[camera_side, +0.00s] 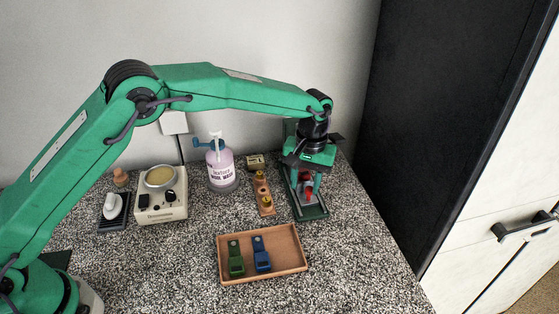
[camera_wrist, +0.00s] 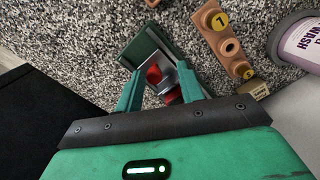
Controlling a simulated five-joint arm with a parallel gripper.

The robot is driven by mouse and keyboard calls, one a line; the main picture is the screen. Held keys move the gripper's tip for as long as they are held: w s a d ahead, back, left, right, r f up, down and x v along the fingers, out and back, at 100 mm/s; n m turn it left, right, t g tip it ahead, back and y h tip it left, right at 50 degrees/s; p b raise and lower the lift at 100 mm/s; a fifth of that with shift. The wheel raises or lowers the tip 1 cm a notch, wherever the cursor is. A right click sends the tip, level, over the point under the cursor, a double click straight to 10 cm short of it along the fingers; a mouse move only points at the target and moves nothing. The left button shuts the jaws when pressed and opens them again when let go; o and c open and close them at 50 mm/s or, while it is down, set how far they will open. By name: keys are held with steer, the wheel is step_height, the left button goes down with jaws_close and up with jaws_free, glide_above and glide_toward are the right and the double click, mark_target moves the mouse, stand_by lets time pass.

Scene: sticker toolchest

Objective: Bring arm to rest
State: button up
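My gripper (camera_side: 309,176) hangs fingers-down over a dark green stand (camera_side: 314,211) at the right of the counter. In the wrist view my gripper's two green fingers (camera_wrist: 159,80) are spread apart. A red part (camera_wrist: 154,74) and a grey metal plate show between and beyond them, on the dark green stand (camera_wrist: 148,50). The red part also shows in the side view (camera_side: 308,195), low under my gripper. I see no clear grip on anything. My gripper hides much of the stand's upper part.
A wooden tray (camera_side: 263,279) with a green and a blue watch-like item lies in front. A wooden block (camera_side: 264,194) with yellow-topped pegs stands left of the stand. Further left are a wash bottle (camera_side: 221,172) and a cream appliance (camera_side: 161,207). A black cabinet side borders the right.

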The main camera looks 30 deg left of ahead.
steer(key=r, duration=0.1)
steer(key=w+r, duration=0.1)
steer(key=r+t, duration=0.1)
steer(key=shift+w+d, duration=0.25)
steer(key=shift+w, duration=0.05)
steer(key=shift+f, duration=1.75)
steer(key=shift+s+a, duration=0.1)
steer(key=shift+s, duration=0.35)
steer(key=shift+s+a+r, duration=0.15)
steer(key=shift+s+r, duration=0.05)
steer(key=s+a+r+m+t+h, duration=0.1)
steer(key=s+a+r, duration=0.4)
steer(key=a+r, duration=0.3)
steer(key=s+a+r+m+t, duration=0.1)
steer(key=s+a+r, duration=0.5)
steer(key=r, duration=0.4)
steer(key=s+a+t, duration=0.1)
steer(key=s+a, duration=0.2)
steer(key=s, duration=0.3)
steer(key=s+a+t, duration=0.1)
steer(key=s+a, duration=0.2)
steer(key=s, duration=0.4)
steer(key=s+a+m+t, duration=0.1)
steer(key=s+a, duration=0.3)
steer(key=s, duration=0.3)
steer(key=shift+s+r+y, duration=0.2)
steer(key=shift+r+y, duration=0.1)
steer(key=shift+r, duration=0.1)
